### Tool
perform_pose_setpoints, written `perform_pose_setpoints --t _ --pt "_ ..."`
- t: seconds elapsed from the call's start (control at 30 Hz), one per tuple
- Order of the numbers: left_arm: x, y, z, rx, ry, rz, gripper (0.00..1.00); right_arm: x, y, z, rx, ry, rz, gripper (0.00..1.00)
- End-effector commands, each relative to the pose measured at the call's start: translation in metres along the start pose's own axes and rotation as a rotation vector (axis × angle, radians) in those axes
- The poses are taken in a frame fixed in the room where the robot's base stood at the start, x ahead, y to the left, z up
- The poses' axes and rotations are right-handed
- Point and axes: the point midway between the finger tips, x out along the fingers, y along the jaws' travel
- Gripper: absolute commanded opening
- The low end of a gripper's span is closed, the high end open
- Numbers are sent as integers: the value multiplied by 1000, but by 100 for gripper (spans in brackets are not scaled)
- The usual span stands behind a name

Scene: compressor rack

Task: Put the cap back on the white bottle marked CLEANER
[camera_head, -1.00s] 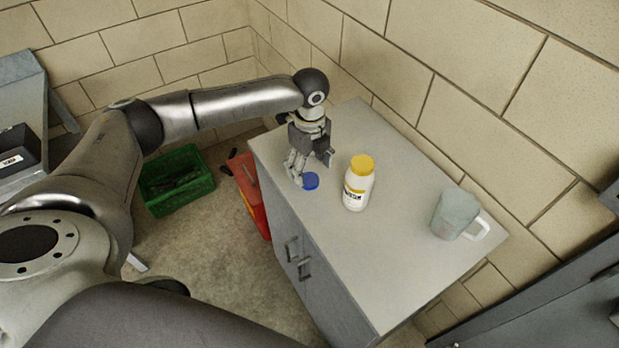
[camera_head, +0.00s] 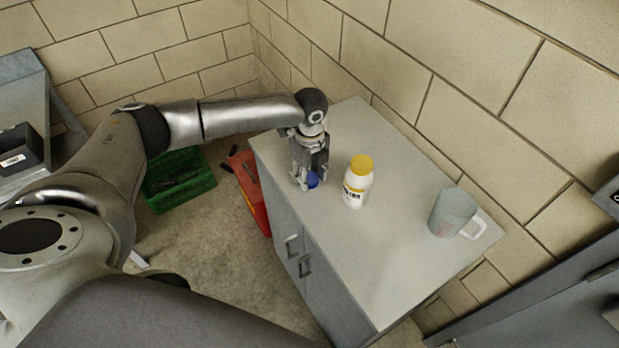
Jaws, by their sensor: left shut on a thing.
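The white bottle (camera_head: 356,187) stands upright on the grey cabinet top (camera_head: 400,250). It has a yellow top and dark lettering on its label, too small to read surely. The gripper and the bottle are apart, with a small gap. My right gripper is not in view.
A grey-green mug (camera_head: 453,212) with a white handle stands on the cabinet's right part. A block wall (camera_head: 390,60) runs behind the cabinet. A green crate (camera_head: 180,203) and a red container (camera_head: 250,195) are on the floor to the left. The cabinet's front part is clear.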

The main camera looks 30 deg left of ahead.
Motion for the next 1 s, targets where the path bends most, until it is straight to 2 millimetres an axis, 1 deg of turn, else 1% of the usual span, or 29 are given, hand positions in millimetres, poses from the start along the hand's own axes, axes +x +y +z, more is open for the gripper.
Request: perform_pose_setpoints --t 0.37,0.53,0.63,0.67,0.77,0.9,1.0 --pt "-2 0 0 0 0 0 34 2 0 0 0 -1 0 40" --pt "-14 -1 0 1 -1 -3 34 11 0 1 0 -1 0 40" --pt "-30 -1 1 1 -1 -5 34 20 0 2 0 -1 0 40" --pt "-36 4 2 0 0 -3 34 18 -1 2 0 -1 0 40" --pt "-54 20 5 -1 -3 -4 34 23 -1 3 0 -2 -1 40" --pt "-88 49 9 -1 -4 -5 34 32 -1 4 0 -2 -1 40" --pt "-98 75 13 -1 -4 0 34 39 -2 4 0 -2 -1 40"
